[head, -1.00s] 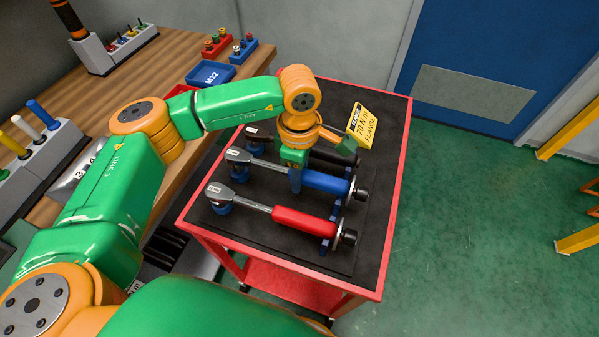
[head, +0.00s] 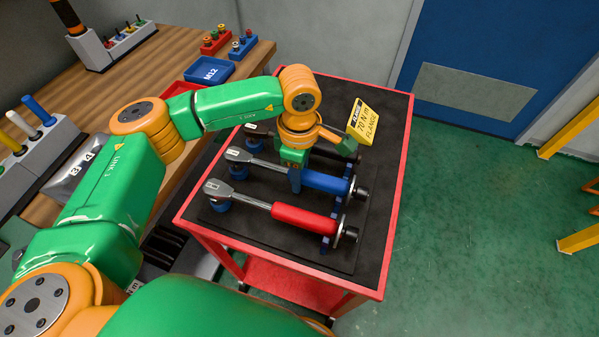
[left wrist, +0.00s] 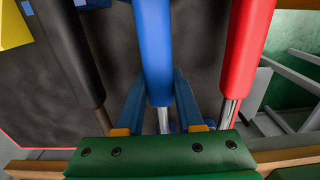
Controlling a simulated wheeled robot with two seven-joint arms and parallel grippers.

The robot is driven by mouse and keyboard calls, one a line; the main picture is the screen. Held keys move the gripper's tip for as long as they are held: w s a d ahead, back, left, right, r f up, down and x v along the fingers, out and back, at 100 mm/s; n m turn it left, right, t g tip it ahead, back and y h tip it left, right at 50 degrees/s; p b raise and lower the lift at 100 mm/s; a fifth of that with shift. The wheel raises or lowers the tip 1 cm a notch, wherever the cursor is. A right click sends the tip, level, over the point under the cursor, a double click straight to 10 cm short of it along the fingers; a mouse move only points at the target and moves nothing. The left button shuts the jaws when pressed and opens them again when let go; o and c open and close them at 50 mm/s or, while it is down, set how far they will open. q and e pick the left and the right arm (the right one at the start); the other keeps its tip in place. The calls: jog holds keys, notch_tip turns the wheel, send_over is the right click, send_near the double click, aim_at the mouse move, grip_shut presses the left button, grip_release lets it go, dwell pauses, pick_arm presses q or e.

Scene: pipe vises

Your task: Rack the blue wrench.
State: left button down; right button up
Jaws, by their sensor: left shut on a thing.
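The blue wrench (head: 325,181) lies across the black top of the red cart, between the red wrench (head: 303,219) and the black wrench (head: 327,155). Its ratchet head points left, over a blue support (head: 238,172). Its handle end is at another blue support by a round black end piece (head: 361,194). I cannot tell whether it rests fully on the supports. My left gripper (head: 295,181) is shut on the blue wrench near where handle meets shaft. In the left wrist view, its blue fingers (left wrist: 158,92) stand on both sides of the blue handle (left wrist: 154,40). My right gripper is not in view.
A yellow 70 N m FLANGE sign (head: 364,121) stands at the back of the red cart (head: 399,180). A wooden bench (head: 170,62) with a blue M12 tray (head: 210,73) is at the left.

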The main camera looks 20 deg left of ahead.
pick_arm(q)
jog(key=shift+f+b, duration=0.2)
jog(key=shift+b, duration=0.15)
dwell(0.7)
jog(key=shift+c, duration=2.3)
grip_release()
notch_tip(320, 180, up, 7)
jog(key=shift+r+b, duration=0.1)
jog(key=shift+b, duration=0.5)
